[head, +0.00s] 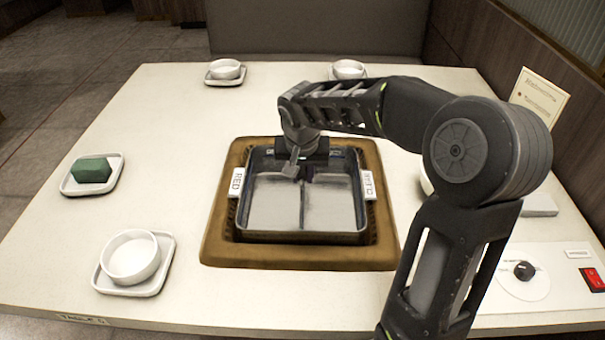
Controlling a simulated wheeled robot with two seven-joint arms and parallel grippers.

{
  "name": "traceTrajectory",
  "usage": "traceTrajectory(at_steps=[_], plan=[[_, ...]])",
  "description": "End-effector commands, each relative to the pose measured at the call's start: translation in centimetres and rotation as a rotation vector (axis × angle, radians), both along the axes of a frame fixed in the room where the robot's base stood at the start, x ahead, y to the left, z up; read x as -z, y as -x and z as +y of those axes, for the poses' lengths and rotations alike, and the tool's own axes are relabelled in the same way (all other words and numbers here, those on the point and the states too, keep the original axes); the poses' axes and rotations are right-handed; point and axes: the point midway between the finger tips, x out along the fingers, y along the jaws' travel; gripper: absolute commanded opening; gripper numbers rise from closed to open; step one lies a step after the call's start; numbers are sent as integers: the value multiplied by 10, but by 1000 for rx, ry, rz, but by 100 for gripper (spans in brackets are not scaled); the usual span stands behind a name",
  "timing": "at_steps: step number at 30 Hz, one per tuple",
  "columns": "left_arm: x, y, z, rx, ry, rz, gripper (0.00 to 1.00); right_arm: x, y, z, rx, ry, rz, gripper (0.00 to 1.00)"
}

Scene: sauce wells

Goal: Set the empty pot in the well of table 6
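The empty pot (334,238) is a square metal pan with a divider (302,207) down its middle and a pale, lettered handle on each side. It sits level inside the wood-framed well (222,250) in the table (150,205). I cannot tell whether its base rests on the well floor. My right gripper (301,172) points down over the rear part of the pot, at the far end of the divider. Its fingertips are small and partly dark, so whether they close on the divider is unclear. My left gripper is out of view.
White bowls on saucers stand at front left (132,258), back left (225,70) and back right (347,69). A green block (91,170) lies on a left saucer (112,181). A knob (523,270) and red switch (593,280) are front right. A card (538,97) stands right.

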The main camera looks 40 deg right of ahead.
Motion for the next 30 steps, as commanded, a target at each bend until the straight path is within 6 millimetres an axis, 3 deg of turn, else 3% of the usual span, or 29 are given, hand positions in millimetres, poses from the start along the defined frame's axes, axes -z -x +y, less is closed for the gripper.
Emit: traceTrajectory(at_steps=[19,20,28,30], plan=[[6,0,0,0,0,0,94,4,-1,0,0,0,-2,0],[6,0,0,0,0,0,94,4,-1,0,0,0,-2,22],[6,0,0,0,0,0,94,5,0,0,0,0,-1,44],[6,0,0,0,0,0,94,5,0,0,0,1,-1,45]])
